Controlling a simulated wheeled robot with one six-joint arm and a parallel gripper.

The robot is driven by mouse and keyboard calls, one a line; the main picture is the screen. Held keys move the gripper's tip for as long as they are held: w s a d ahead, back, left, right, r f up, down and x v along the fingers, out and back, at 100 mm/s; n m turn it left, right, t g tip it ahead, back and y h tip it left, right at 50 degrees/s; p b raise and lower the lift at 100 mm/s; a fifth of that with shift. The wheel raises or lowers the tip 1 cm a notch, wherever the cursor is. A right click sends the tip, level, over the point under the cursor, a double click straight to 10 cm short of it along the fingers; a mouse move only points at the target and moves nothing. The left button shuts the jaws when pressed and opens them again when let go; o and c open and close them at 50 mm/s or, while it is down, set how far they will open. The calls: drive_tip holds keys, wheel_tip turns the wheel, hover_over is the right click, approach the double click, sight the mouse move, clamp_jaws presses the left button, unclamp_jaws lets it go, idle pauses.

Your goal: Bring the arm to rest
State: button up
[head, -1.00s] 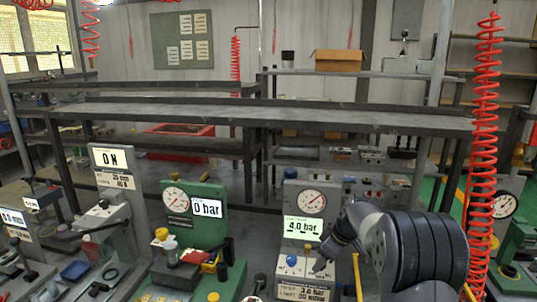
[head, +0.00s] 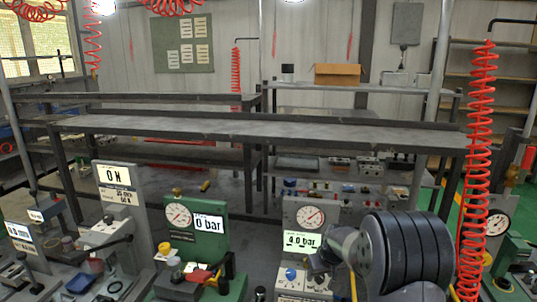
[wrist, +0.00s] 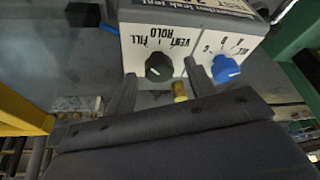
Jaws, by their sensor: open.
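My arm (head: 405,250) shows at the lower right of the head view, bent, with its dark ringed section nearest the camera. My gripper (head: 318,264) hangs in front of the grey valve station (head: 325,218), which has a round gauge and a display that seems to read 4.0 bar. In the wrist view my gripper (wrist: 160,78) has its two fingers apart with nothing held between them. A black knob (wrist: 159,67) marked vent and fill shows beyond the fingertips, with a blue knob (wrist: 225,69) to its right. I cannot tell whether a finger touches the station.
A green station (head: 205,240) with a 0 bar display stands left of the grey one, and an ON station (head: 118,175) further left. A red coiled hose (head: 477,150) hangs right of my arm. A long bench (head: 270,130) runs behind.

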drive_tip(key=shift+a+m+h+p, duration=0.1)
drive_tip(key=shift+m+h+p, duration=0.4)
drive_tip(key=shift+m+p, duration=0.65)
drive_tip(key=shift+a+m+h, duration=0.1)
drive_tip(key=shift+m+h, duration=0.5)
drive_tip(key=shift+m, duration=1.25)
drive_tip(key=shift+r, duration=0.3)
drive_tip(key=shift+v, duration=0.95)
drive_tip(key=shift+s, duration=0.15)
